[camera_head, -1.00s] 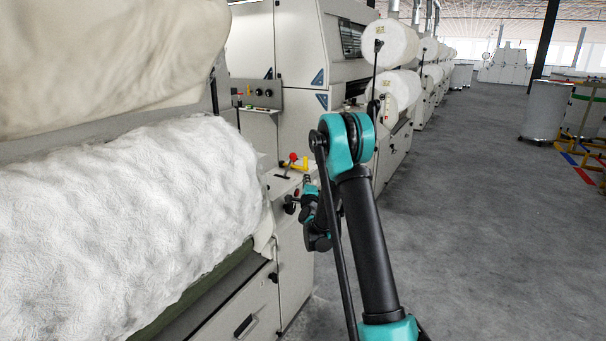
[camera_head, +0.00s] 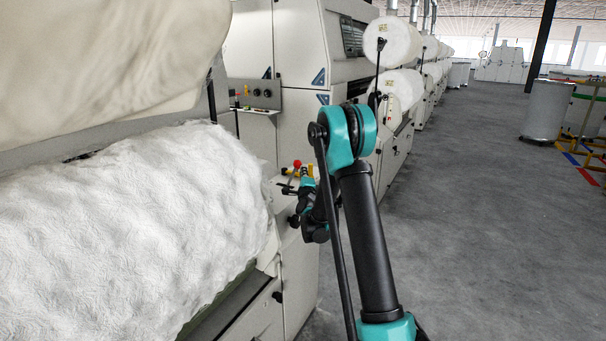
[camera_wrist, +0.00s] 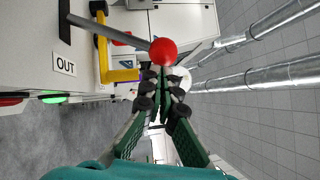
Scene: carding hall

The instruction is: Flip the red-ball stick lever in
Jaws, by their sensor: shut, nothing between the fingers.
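The stick lever has a red ball (camera_wrist: 163,51) on a grey metal rod. In the wrist view the rod runs from the upper left to the ball, beside a yellow bracket (camera_wrist: 104,62) and a label reading OUT (camera_wrist: 64,64). My gripper (camera_wrist: 163,72) is shut and empty, with its fingertips just below the ball in the picture. I cannot tell whether they touch it. In the head view the red ball (camera_head: 297,163) stands over the machine's side ledge, and my gripper (camera_head: 289,187) is close to the lever, small and partly unclear.
White fibre (camera_head: 130,225) lies along the machine at the left. A small control panel (camera_head: 254,94) is behind the lever. Green (camera_wrist: 54,98) and red (camera_wrist: 10,100) buttons sit near the label.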

